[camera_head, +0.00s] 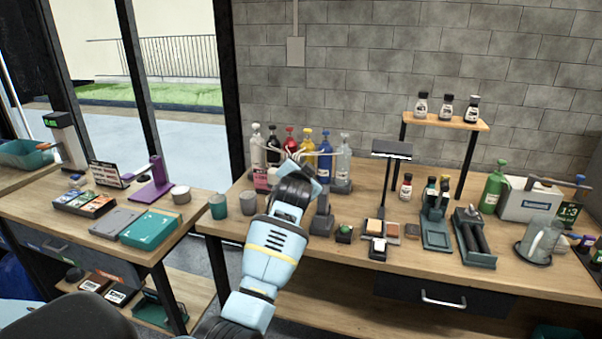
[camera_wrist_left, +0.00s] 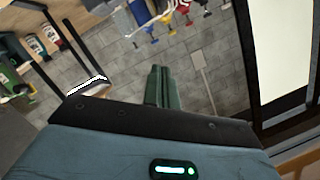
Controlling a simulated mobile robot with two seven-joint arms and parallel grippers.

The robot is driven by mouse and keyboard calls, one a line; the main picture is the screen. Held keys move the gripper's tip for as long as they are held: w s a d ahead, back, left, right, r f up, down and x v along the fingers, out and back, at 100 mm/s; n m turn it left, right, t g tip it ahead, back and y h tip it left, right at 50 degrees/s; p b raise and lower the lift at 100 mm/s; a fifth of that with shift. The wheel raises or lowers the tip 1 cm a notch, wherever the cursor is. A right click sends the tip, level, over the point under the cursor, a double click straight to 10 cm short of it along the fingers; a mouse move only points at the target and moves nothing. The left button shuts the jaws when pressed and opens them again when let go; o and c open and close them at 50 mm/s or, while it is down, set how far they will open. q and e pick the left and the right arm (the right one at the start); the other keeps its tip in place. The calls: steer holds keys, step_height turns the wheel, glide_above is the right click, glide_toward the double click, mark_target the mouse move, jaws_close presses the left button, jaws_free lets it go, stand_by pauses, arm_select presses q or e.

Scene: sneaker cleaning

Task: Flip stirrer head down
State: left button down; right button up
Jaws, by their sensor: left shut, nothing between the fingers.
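My left arm (camera_head: 273,252) rises in the middle of the head view and ends in dark joints in front of the bottles. Its fingertips are not clear there. In the left wrist view my left gripper (camera_wrist_left: 158,86) shows two dark green fingers pressed together with nothing between them. A small dark grey stand (camera_head: 322,222) is just right of the arm on the workbench, partly covered. I cannot tell whether it is the stirrer, or how the stirrer's head is turned. My right gripper does not show.
Several coloured bottles (camera_head: 342,168) stand behind the arm. A black lamp (camera_head: 391,149) is right of it, and a raised wooden shelf (camera_head: 446,121) holds small bottles. Two cups (camera_head: 218,207) stand at the workbench's left end. A floor gap separates the left table (camera_head: 85,222).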

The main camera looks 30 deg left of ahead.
arm_select(q)
steer(key=shift+s+d, duration=0.2)
steer(key=shift+s, duration=0.3)
steer(key=s+d+f+g+h, duration=0.1)
steer(key=s+d+f, duration=0.2)
steer(key=s+f, duration=0.5)
steer(key=s+d+f+m+h, duration=0.1)
steer(key=s+d+f+h, duration=0.3)
steer(key=f, duration=0.7)
steer(key=s+d+f+g+y, duration=0.1)
steer(key=s+d+f, duration=0.1)
steer(key=s+f, duration=0.65)
steer(key=s+d+f+g+h, duration=0.1)
steer(key=s+d+f, duration=0.2)
steer(key=s, duration=0.5)
steer(key=s+d+f+n+g+h, duration=0.1)
steer(key=s+f, duration=0.3)
steer(key=s, duration=0.5)
steer(key=s+d+f+n+g+h, duration=0.1)
steer(key=s+d+f+h, duration=0.1)
steer(key=s, duration=0.7)
steer(key=d+f, duration=0.1)
steer(key=d, duration=0.1)
steer(key=shift+d+f, duration=0.2)
steer(key=shift+d, duration=0.1)
